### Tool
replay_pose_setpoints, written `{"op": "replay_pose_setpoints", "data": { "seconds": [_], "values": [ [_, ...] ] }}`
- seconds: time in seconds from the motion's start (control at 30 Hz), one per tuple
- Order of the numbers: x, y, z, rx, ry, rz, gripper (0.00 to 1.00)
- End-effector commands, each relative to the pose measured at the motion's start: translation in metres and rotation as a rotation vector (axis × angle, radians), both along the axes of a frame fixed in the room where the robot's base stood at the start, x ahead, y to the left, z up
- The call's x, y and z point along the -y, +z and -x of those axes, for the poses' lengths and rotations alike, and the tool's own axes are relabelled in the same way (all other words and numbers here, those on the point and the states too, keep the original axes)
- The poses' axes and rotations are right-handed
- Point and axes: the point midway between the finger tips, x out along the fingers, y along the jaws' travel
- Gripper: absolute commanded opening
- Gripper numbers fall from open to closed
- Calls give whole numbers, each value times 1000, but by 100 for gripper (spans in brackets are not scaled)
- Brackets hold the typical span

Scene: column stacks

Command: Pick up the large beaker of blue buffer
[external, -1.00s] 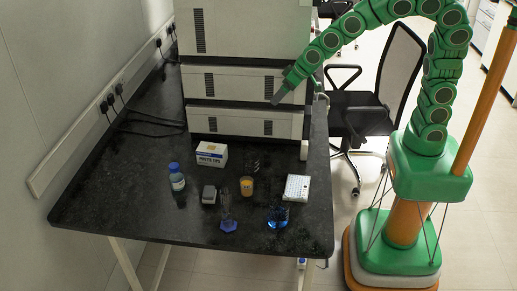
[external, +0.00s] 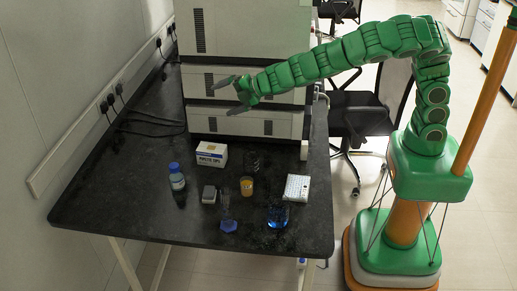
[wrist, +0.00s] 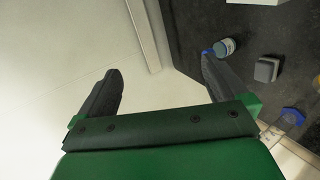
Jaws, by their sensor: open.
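The beaker of blue buffer (external: 278,217) is a clear glass with blue liquid. It stands on the dark bench near the front right corner in the external view. It is not in the wrist view. My gripper (external: 222,97) is open and empty, high in front of the stacked instruments, well above, behind and to the left of the beaker. In the wrist view, the two dark fingers of my gripper (wrist: 160,72) are spread wide with only pale wall and floor between them.
Left of the beaker stand a graduated cylinder with a blue base (external: 228,226), an orange-filled beaker (external: 247,187), a grey block (external: 209,195) and a blue-capped bottle (external: 177,178). Behind it are a white rack (external: 297,188), a dark empty glass (external: 253,162) and a tip box (external: 211,155).

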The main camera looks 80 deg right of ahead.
Motion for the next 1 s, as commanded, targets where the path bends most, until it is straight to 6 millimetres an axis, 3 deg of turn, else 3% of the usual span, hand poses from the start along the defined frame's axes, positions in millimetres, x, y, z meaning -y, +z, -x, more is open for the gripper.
{"op": "replay_pose_setpoints", "data": {
  "seconds": [0.13, 0.47, 0.77, 1.0],
  "values": [
    [-29, -23, -4, -5, 207, 207, 100],
    [-50, -73, 7, 22, 558, 533, 100],
    [-66, -126, 37, 146, 948, 887, 100],
    [-77, -161, 71, 321, 1223, 1154, 100]
  ]
}}
